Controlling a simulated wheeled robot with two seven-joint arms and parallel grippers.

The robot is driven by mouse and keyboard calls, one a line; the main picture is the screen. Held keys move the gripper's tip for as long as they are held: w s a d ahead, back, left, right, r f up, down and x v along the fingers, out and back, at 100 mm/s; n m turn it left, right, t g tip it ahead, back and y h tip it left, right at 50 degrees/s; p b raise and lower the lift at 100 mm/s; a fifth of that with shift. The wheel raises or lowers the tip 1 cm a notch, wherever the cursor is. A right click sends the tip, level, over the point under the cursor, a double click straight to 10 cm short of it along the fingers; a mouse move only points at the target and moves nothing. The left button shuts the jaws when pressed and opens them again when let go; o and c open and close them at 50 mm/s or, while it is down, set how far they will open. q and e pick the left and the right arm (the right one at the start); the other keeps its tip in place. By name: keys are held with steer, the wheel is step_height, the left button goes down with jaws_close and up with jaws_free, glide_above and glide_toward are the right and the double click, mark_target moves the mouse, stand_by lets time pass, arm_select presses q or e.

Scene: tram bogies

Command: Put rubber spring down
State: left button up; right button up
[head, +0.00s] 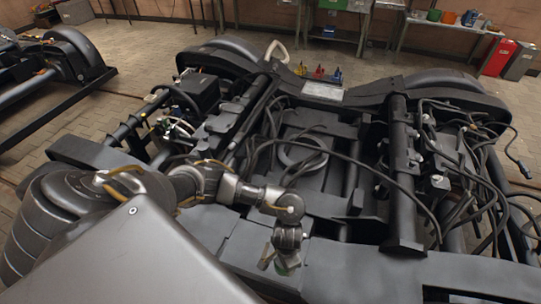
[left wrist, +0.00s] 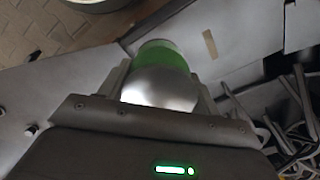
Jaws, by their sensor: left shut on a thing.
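The rubber spring (left wrist: 160,72) is a short cylinder with a green band and a shiny silver end. My left gripper (left wrist: 165,68) is shut on it, one finger on each side. In the head view my left gripper (head: 277,264) points down over the near beam of the bogie (head: 360,265). Only a small greenish bit of the spring shows there, between the fingers. I cannot tell whether the spring touches the beam below. My right gripper is in neither view.
Black cables (head: 360,160) loop across the bogie's middle and right side. A tray (head: 322,91) with small coloured items sits on the far crossbeam. Another bogie (head: 50,75) stands at the left. Workbenches (head: 440,28) and a red cabinet (head: 497,57) are at the back.

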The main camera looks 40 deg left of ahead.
arm_select(q)
steer(key=shift+w+a+f+b, duration=0.5)
steer(key=shift+w+a+f, duration=0.25)
steer(key=shift+a+f, duration=0.55)
steer(key=shift+w+a+f+b, duration=0.5)
steer(key=shift+w+a+f, duration=0.25)
steer(key=shift+a+f, duration=0.55)
steer(key=shift+w+a+f+b, duration=0.5)
steer(key=shift+w+a+f, duration=0.25)
steer(key=shift+a+f, duration=0.55)
steer(key=shift+w+a+f+b, duration=0.1)
steer(key=shift+a+f+b, duration=0.15)
steer(key=shift+f, duration=0.6)
steer(key=shift+w+a+f+b, duration=0.1)
steer(key=shift+f+b, duration=0.1)
steer(key=shift+f, duration=0.6)
steer(key=shift+f, duration=0.1)
steer(key=o, duration=1.3)
steer(key=shift+s, duration=0.1)
steer(key=shift+c, duration=0.2)
